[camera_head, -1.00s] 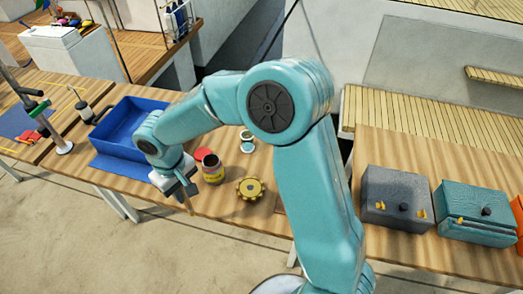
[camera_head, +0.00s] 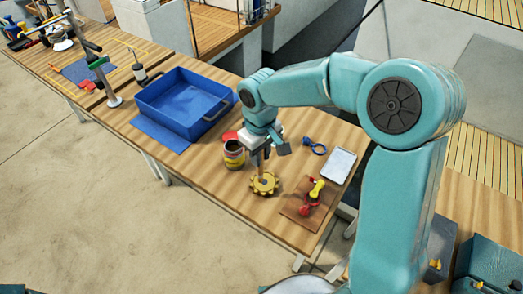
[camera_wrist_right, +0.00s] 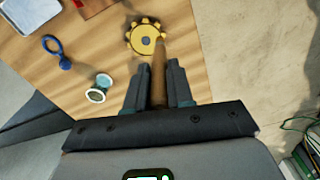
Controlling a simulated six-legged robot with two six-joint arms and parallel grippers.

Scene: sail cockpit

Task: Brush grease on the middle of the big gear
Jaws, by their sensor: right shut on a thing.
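The yellow toothed gear (camera_head: 264,184) lies flat on the wooden workbench. It also shows in the right wrist view (camera_wrist_right: 143,37), with a dark hub in its middle. My right gripper (camera_head: 268,146) is above the gear, pointing down. In the right wrist view its jaws (camera_wrist_right: 158,88) are shut on the wooden handle of a brush (camera_wrist_right: 158,92). The brush's lower end is over or near the gear; I cannot tell whether it touches, and its bristles are not clear. An open can (camera_head: 234,156) stands just left of the gear. My left gripper is not in view.
A red lid (camera_head: 230,135) lies behind the can. A blue bin (camera_head: 165,112) stands to the left. Bare wood surrounds the gear.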

